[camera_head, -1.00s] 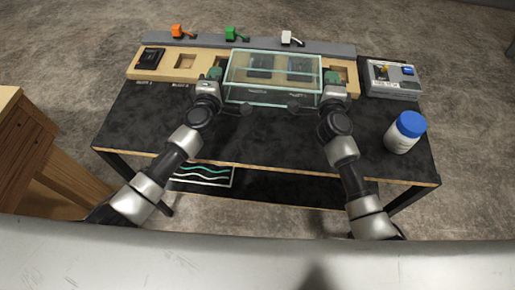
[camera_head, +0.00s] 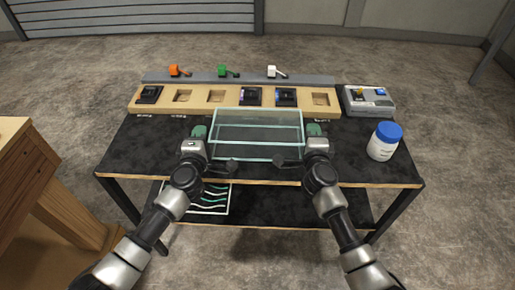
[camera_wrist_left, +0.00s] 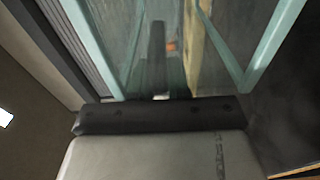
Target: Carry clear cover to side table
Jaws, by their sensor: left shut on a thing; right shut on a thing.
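The clear cover (camera_head: 258,118), a glass-like box with pale green edges, is in the middle of the head view, in front of the wooden socket board. My left gripper (camera_head: 199,134) is shut on its left end and my right gripper (camera_head: 314,131) is shut on its right end. The cover looks level; I cannot tell how high it is above the black table. In the left wrist view the cover (camera_wrist_left: 265,45) fills the top, close against the gripper. A wooden side table (camera_head: 25,170) stands at the left edge of the head view.
The socket board (camera_head: 215,110) holds several black modules. Orange (camera_head: 176,71), green (camera_head: 224,71) and white (camera_head: 273,71) pieces sit on the grey rail behind. A grey box (camera_head: 368,101) and a blue-lidded bottle (camera_head: 383,141) stand at right. A floor gap separates the black table (camera_head: 135,155) from the side table.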

